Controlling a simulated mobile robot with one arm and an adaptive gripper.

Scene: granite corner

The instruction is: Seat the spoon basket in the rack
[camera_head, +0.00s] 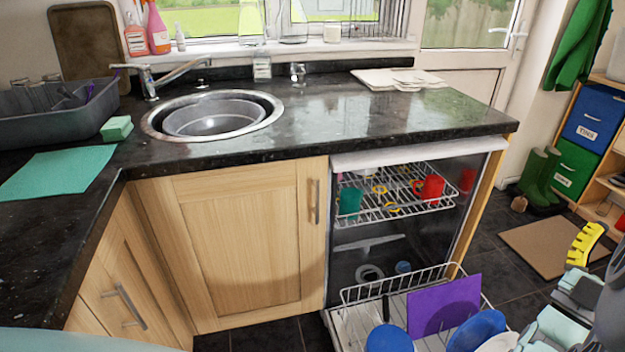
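The lower dishwasher rack (375,290) is pulled out at the bottom centre, a white wire rack with dishes in it. A purple board (444,305) stands upright there beside blue plates (476,330). Pale upright shapes, perhaps cutlery, show at its left side, but I cannot make out a spoon basket for certain. My gripper (556,310) is at the lower right edge, right of the rack and partly cut off by the frame. A yellow ridged piece (586,243) shows just above it; I cannot tell if it is held. The finger opening is unclear.
The upper rack (392,205) holds mugs inside the dishwasher, under the worktop (370,125). A grey tub (60,112) with utensils stands at the left, near a sink (212,115). A doormat (550,245) and green boots (540,175) are at the right.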

